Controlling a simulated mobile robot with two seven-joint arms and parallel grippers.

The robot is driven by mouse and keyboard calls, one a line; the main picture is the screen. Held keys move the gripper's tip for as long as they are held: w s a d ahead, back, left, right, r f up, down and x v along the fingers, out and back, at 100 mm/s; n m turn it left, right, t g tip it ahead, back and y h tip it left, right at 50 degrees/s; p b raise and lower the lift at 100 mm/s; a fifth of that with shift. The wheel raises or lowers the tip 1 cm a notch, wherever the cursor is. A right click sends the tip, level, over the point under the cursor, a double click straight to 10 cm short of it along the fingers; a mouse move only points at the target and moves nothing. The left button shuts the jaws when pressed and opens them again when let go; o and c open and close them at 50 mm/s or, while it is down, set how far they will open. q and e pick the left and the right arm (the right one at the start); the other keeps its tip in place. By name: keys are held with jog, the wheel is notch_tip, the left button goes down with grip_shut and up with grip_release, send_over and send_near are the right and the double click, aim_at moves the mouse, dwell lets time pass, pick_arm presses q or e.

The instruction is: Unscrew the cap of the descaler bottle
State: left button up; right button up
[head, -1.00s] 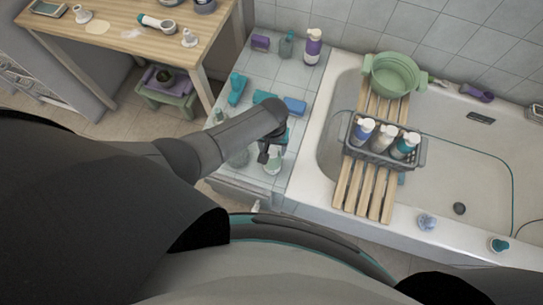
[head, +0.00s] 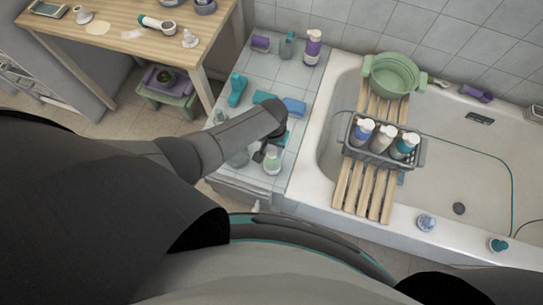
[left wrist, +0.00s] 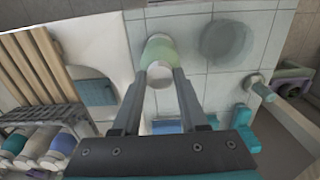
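A pale green bottle with a white cap (head: 272,160) stands upright on the tiled ledge (head: 262,196), near the tub's left end. I take it for the descaler bottle, but no label is readable. My left gripper (head: 259,155) is just left of its top in the head view. In the left wrist view the left gripper (left wrist: 160,74) has its fingers apart, with the white cap (left wrist: 160,77) lined up between the tips. The green body (left wrist: 160,50) shows beyond. I see no clear contact with the cap. My right gripper is out of view.
Blue (head: 294,107) and teal (head: 237,89) items lie behind. A purple bottle (head: 312,47) stands at the back. The tub's slatted board (head: 362,190) holds a wire basket (head: 374,154) of bottles.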

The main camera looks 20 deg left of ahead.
pick_arm(q)
grip_shut()
jog(key=shift+f, duration=0.1)
